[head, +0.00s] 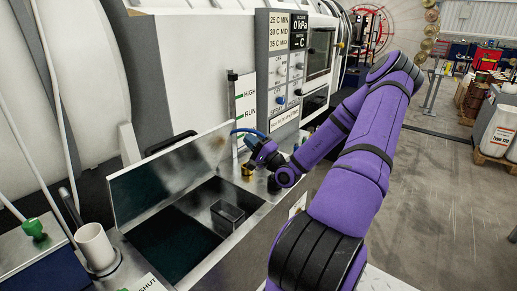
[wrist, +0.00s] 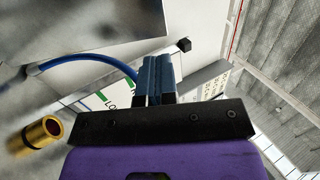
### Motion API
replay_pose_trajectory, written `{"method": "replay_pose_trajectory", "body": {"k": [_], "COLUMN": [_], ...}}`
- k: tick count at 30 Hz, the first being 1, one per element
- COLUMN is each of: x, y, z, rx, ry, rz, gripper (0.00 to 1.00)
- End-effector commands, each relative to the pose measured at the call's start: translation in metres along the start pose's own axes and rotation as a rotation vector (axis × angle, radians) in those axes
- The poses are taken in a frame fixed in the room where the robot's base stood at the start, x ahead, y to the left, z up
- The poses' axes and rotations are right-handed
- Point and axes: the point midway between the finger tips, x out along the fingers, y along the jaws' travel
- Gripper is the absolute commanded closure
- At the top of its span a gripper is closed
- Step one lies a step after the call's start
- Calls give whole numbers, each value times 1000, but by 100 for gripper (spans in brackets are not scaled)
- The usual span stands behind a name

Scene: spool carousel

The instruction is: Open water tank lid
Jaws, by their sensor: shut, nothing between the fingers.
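The metal water tank lid (head: 140,190) stands raised along the back edge of the tank in the head view. A black handle (head: 170,143) shows at its top edge. The tank (head: 262,215) is open below it, with a dark interior and a small dark box inside. My gripper (head: 250,140) is beyond the tank's far right corner, apart from the handle. In the wrist view its blue fingers (wrist: 155,72) are together with nothing between them. A grey metal panel fills the upper left there; I cannot tell if it is the lid.
A brass fitting (head: 248,171) stands by the tank's far corner, also in the wrist view (wrist: 38,136). A blue hose (wrist: 85,63) curves behind my fingers. A white cup-like pipe (head: 96,246) stands at the near left.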

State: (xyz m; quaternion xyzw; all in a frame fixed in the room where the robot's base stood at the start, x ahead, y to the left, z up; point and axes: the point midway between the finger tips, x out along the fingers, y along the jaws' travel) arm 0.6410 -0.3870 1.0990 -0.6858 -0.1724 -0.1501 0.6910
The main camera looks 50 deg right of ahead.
Motion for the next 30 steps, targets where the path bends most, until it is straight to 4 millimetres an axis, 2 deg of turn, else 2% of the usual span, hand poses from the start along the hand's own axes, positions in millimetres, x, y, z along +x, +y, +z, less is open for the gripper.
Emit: {"method": "replay_pose_trajectory", "body": {"k": [6,12,26,30], "x": [38,60,67,71], "y": [0,0,0,0], "z": [1,1,1,-6], "rx": [1,1,1,-2], "ry": [-2,-1,-2,-5], "rz": [-1,-2,0,15], "gripper": [100,100,100,100]}}
